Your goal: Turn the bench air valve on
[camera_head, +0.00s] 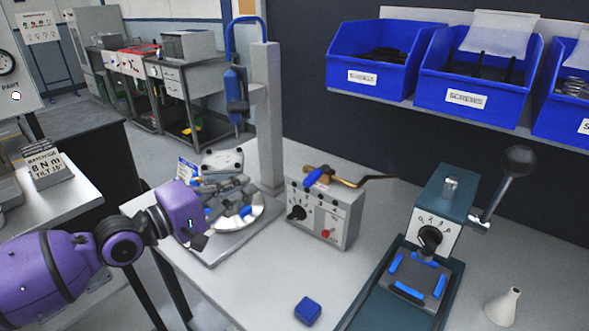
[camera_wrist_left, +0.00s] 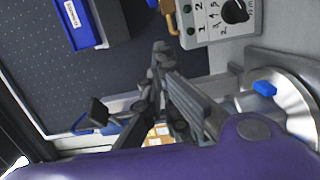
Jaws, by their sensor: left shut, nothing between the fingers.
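The bench air valve is a brass fitting with a blue lever (camera_head: 318,178), at the back edge of the grey control box (camera_head: 323,215) in the head view. The lever lies at an angle across the brass pipe (camera_head: 345,181). My left gripper (camera_head: 240,183) is shut and empty, left of the valve and apart from it, over the round fixture. In the left wrist view its fingers (camera_wrist_left: 160,48) point toward the top edge, where a piece of brass (camera_wrist_left: 165,10) shows beside the control box (camera_wrist_left: 213,20). My right gripper is not in view.
A fixture with a pale round plate (camera_head: 240,216) sits below my left gripper. A grey post (camera_head: 267,120) with a blue hanging tool stands behind it. A teal press (camera_head: 440,215) with a long lever stands right. Blue screw bins (camera_head: 470,95) hang above. The front bench holds a blue block (camera_head: 308,311).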

